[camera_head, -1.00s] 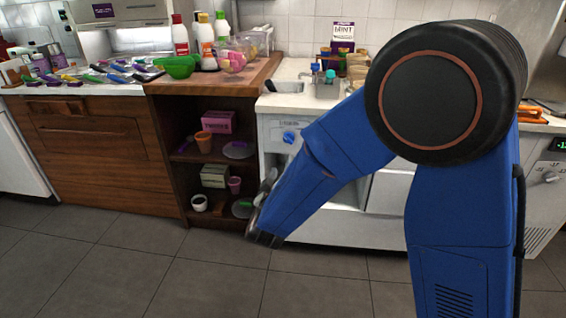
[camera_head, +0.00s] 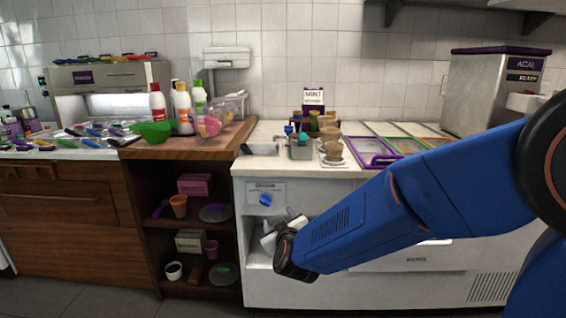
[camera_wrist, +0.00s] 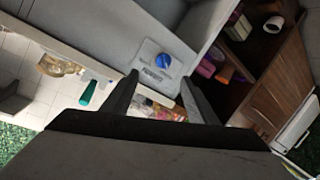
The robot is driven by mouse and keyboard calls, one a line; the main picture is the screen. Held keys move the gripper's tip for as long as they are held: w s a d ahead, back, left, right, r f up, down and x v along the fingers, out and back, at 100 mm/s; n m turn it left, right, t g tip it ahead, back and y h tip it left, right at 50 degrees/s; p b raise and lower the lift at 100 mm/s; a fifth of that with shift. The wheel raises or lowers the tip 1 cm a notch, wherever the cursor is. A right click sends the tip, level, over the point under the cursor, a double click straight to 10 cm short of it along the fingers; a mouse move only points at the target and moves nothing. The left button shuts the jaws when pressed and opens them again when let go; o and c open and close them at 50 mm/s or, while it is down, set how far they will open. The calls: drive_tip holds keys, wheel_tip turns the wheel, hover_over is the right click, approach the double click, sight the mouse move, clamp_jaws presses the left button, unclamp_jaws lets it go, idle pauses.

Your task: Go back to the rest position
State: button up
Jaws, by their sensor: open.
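My gripper (camera_wrist: 160,98) is open in the wrist view, with its two dark fingers apart and nothing between them that it holds. In the head view my blue arm reaches in from the right and slopes down to the left. Its dark wrist is in front of the white counter unit (camera_head: 360,290), near the open shelves. Beyond the fingers in the wrist view is a panel with a blue knob (camera_wrist: 163,60), which also shows in the head view (camera_head: 265,199).
The wooden shelf unit (camera_head: 150,262) with cups and boxes stands left of my wrist. Bottles (camera_head: 182,108) and a green bowl (camera_head: 153,131) stand on the wooden top. A metal holder (camera_head: 301,148) and cups (camera_head: 333,151) are on the white counter. The floor at lower left is clear.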

drive_tip(key=s+d+m+g+h, duration=0.1)
drive_tip(key=s+d+m+g, duration=0.2)
drive_tip(key=s+d, duration=1.2)
drive_tip(key=s+d+m+g+h, duration=0.2)
drive_tip(key=s+d+m+g, duration=0.2)
drive_tip(key=s+d, duration=1.1)
drive_tip(key=s+g, duration=0.3)
drive_tip(key=s, duration=0.2)
drive_tip(key=shift+s+d+f, duration=0.2)
drive_tip(key=shift+d+f, duration=0.15)
drive_tip(key=shift+f, duration=0.05)
drive_tip(key=shift+c, duration=0.3)
